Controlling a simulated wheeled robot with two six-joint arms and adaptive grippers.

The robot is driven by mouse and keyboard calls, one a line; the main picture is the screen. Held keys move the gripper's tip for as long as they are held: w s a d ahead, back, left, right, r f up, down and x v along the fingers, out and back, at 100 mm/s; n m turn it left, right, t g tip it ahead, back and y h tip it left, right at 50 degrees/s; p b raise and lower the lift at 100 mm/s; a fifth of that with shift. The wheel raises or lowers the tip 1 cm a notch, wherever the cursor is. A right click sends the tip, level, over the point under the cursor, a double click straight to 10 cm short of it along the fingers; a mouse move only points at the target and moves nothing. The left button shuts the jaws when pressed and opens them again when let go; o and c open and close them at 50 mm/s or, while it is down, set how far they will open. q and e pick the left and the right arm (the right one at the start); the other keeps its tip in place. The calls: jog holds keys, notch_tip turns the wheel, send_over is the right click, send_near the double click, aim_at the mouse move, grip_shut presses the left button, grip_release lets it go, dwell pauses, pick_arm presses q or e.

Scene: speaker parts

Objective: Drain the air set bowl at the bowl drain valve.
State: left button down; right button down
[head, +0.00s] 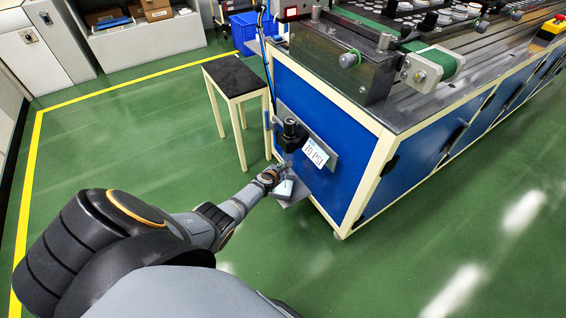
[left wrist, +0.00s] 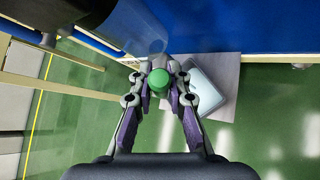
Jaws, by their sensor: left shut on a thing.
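The air set (head: 290,132), with a dark knob on top, is mounted on the blue end panel of the machine. Its bowl shows as a clear, bluish cylinder (left wrist: 142,42) in the left wrist view. The round green bowl drain valve (left wrist: 159,81) sits below the bowl. My left gripper (left wrist: 160,72) is shut on the drain valve, a finger on each side; in the head view the gripper (head: 271,177) is small and partly hides the valve area. A pale grey container (left wrist: 209,92) stands on a shelf, below and beside the gripper. My right gripper is not in view.
A white PSI label (head: 315,154) is on the panel beside the air set. The small grey shelf (left wrist: 229,72) juts from the panel. A black-topped stool (head: 233,77) stands left of the panel. Green floor (head: 120,130) is clear to the left.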

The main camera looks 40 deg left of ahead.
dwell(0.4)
pick_arm(q)
jog(key=c, duration=1.3)
grip_release()
